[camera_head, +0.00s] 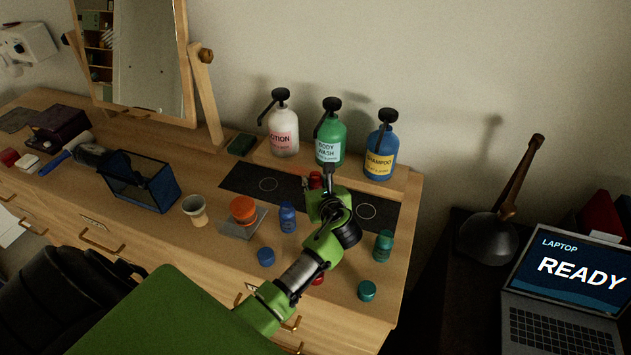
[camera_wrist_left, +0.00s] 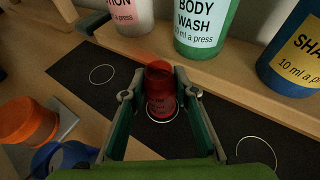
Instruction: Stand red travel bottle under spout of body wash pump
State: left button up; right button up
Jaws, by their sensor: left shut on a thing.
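The body wash pump (camera_head: 330,143) is a green bottle with a black pump head, standing on a wooden ledge between the lotion and shampoo pumps. The wrist view shows its lower part and label (camera_wrist_left: 203,25). The red travel bottle (camera_wrist_left: 160,88) is translucent and looks upright at the middle white circle of the dark mat, in front of the body wash. In the head view only a bit of the red bottle (camera_head: 315,179) shows past the gripper. My left gripper (camera_head: 320,190) is shut on it. Whether its base touches the mat is unclear. My right gripper is not in view.
Lotion (camera_head: 284,132) and shampoo (camera_head: 380,150) pumps flank the body wash. Blue (camera_head: 288,217) and green (camera_head: 383,246) travel bottles stand near my arm. The mat's outer circles are clear.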

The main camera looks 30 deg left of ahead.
pick_arm(q)
jog(key=shift+f, duration=0.1)
jog(key=o, duration=0.9)
jog(key=v, duration=1.2)
jog(key=shift+b, duration=0.4)
